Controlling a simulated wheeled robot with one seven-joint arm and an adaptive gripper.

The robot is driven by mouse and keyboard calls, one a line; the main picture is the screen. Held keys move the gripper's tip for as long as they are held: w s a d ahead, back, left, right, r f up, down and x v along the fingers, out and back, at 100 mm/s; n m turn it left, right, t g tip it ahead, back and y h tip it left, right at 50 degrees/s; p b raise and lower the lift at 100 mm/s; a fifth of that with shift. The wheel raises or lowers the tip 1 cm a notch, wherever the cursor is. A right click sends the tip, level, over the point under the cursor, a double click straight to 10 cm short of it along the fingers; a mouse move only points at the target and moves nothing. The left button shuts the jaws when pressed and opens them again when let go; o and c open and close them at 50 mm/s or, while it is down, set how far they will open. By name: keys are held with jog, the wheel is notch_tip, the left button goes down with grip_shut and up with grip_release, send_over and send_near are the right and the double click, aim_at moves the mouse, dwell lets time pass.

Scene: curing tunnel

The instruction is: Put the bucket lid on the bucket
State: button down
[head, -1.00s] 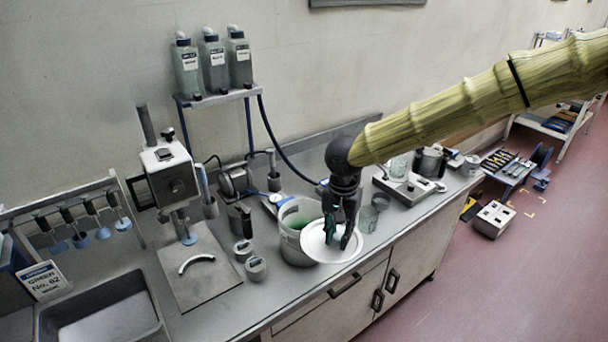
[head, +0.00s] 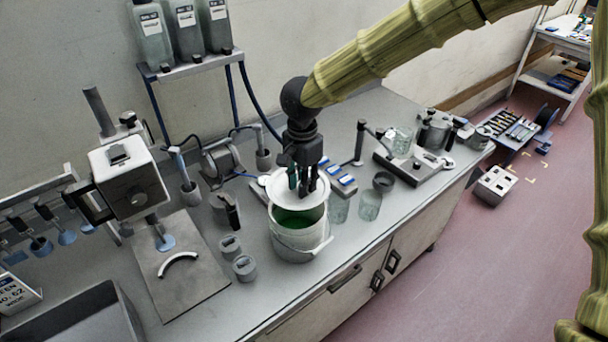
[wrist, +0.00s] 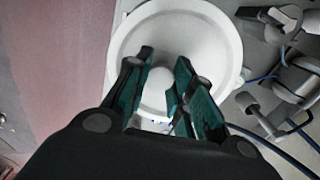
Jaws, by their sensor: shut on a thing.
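The white round lid (head: 309,194) is held over the back part of the bucket's mouth, so the green inside still shows in front. My gripper (head: 302,190) is shut on the lid, its fingers at the lid's centre. In the wrist view the lid (wrist: 215,50) fills the upper middle, with the green-padded fingers (wrist: 163,90) around its central knob. The bucket is not recognisable in the wrist view. Whether lid and rim touch, I cannot tell.
Two small grey pots (head: 245,268) stand left of the bucket. Glass jars (head: 370,205) stand right of it, and a blue-and-white rack (head: 340,178) behind. A press-like stand (head: 130,190) is farther left. The counter's front edge is close.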

jog(key=shift+s+a+f+b, duration=0.1)
jog(key=shift+s+b, duration=0.2)
jog(key=shift+s, duration=0.15)
jog(key=shift+s+a+f+b, duration=0.1)
jog(key=shift+s+b, duration=0.2)
jog(key=shift+s, duration=0.15)
jog(key=shift+f+b, duration=0.25)
jog(key=shift+b, duration=0.1)
jog(key=w+f+b, duration=0.1)
jog(key=w+f, duration=0.1)
jog(key=f, duration=0.1)
jog(key=shift+w+f+b, duration=0.1)
jog(key=shift+w+b, duration=0.25)
jog(key=shift+b, duration=0.05)
jog(key=shift+s+f, duration=0.2)
jog(key=shift+s, duration=0.6)
jog(key=shift+f, duration=0.25)
jog(key=shift+w+f, duration=0.35)
jog(key=shift+f, duration=0.05)
jog(key=shift+s, duration=0.1)
